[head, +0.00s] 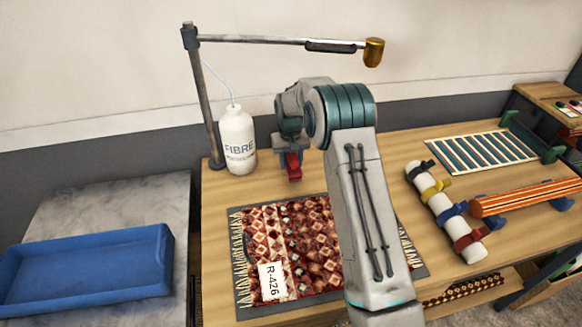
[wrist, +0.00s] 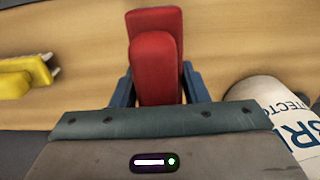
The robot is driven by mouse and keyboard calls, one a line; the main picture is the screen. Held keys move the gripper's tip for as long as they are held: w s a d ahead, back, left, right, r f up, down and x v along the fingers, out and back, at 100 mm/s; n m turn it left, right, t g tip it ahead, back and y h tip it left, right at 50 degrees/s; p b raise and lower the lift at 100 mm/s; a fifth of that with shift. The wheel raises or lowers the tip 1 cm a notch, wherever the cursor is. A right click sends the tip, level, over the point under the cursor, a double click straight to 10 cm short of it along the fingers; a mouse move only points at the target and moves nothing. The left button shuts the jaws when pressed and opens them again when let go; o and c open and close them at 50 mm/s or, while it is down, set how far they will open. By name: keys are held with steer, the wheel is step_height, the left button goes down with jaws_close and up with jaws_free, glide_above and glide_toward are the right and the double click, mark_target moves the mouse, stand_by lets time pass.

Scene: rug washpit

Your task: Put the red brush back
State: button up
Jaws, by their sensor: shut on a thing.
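The red brush (head: 293,167) is held in my gripper (head: 291,160) near the back of the wooden table (head: 400,150), just right of the white bottle. In the wrist view the red brush (wrist: 156,60) lies between the two blue fingers of my gripper (wrist: 158,90), which are shut on it. I cannot tell whether the brush touches the table. A yellow object (wrist: 25,75), perhaps another brush, lies on the wood to the left in the wrist view; I do not make it out in the head view.
The white FIBRE bottle (head: 237,140) stands close beside my gripper, below a lamp arm (head: 290,40) on a post. A patterned rug (head: 300,235) tagged R-426 lies in front. A blue tray (head: 85,262) is left.

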steer(key=shift+f+p, duration=0.7)
steer(key=shift+f, duration=1.35)
steer(key=shift+f, duration=0.1)
steer(key=o, duration=1)
